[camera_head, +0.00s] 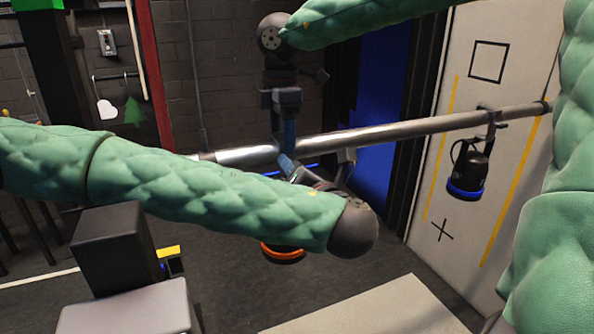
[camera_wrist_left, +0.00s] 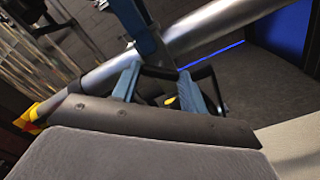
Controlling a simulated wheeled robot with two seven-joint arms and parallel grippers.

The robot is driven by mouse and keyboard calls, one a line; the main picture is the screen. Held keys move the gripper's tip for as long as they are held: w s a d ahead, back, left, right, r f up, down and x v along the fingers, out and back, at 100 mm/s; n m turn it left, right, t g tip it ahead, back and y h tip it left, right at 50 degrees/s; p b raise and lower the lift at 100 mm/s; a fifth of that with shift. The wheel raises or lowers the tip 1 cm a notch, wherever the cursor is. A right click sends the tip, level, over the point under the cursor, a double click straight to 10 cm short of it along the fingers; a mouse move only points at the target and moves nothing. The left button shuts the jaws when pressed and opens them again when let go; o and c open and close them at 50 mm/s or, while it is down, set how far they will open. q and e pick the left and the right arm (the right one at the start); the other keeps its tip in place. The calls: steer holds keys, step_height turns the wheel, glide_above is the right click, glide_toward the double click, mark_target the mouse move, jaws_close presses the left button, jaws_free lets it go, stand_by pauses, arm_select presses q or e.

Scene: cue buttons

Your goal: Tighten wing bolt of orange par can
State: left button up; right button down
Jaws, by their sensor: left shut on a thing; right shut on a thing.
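The orange par can hangs below the silver pipe; its orange rim (camera_head: 283,253) shows under my left forearm, which hides most of its body. My left gripper (camera_head: 291,167) is just below the pipe, shut on a dark part of the can's mount. In the left wrist view its blue fingers (camera_wrist_left: 160,72) stand on either side of that dark part. My right gripper (camera_head: 287,142) comes down from above in front of the pipe. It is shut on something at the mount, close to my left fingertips. The wing bolt itself cannot be made out.
The silver pipe (camera_head: 400,131) crosses the view and rises to the right. A black par can with a blue rim (camera_head: 465,188) hangs from it at the right, near the white wall panel (camera_head: 509,75). A pale platform (camera_head: 385,308) lies on the dark floor.

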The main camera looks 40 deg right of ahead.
arm_select(q)
steer(key=m, duration=1.1)
steer(key=shift+s, duration=0.1)
steer(key=shift+m, duration=0.3)
steer(key=shift+f, duration=0.1)
steer(key=o, duration=1)
